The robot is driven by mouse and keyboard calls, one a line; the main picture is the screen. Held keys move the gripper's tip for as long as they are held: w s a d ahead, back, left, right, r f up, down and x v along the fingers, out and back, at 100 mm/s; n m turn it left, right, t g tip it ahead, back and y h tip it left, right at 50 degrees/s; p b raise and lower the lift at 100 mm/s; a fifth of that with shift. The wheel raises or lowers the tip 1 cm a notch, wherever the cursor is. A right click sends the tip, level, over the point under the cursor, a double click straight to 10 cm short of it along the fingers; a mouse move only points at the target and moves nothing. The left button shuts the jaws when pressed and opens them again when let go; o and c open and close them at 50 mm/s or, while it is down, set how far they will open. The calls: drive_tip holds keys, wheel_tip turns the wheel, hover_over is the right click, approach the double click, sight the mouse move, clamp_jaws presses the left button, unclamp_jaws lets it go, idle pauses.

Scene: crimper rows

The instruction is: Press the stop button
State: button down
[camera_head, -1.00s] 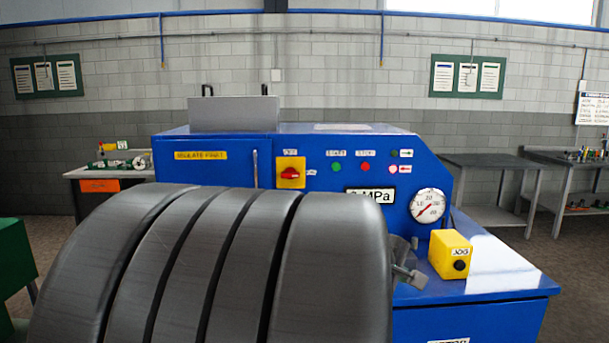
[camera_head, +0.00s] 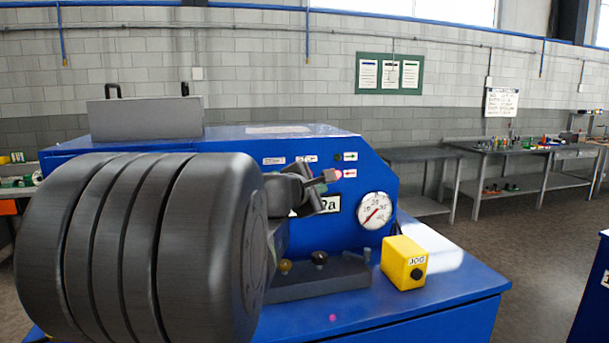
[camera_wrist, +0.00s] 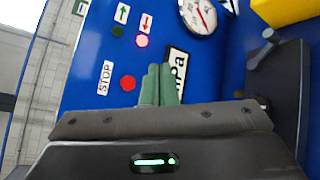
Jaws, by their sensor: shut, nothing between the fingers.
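The stop button is a round red button (camera_wrist: 127,83) beside a STOP label (camera_wrist: 105,77) on the blue panel in the wrist view. My gripper (camera_wrist: 159,70) has its two green fingers together, with nothing between them. The fingertips appear to the right of the red button in that view, apart from it in the picture; their distance from the panel is unclear. In the head view my gripper (camera_head: 330,176) is in front of the panel near the gauge, and my arm hides the stop button.
A lit red lamp (camera_wrist: 142,41) and a dark green lamp (camera_wrist: 117,31) lie near the fingers, by arrow labels. A pressure gauge (camera_head: 375,211) is on the panel. A yellow JOG box (camera_head: 404,262) stands on the blue machine top (camera_head: 440,285). Benches line the back wall.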

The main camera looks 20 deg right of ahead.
drive_tip(key=w+p, duration=0.2)
drive_tip(key=w, duration=0.6)
drive_tip(key=shift+w+d+p, duration=0.25)
drive_tip(key=shift+w+p, duration=0.15)
idle(1.9)
drive_tip(key=shift+w, duration=0.45)
drive_tip(key=shift+w, duration=0.45)
idle(0.6)
idle(0.3)
drive_tip(key=shift+s+b, duration=0.65)
drive_tip(key=shift+s, duration=0.25)
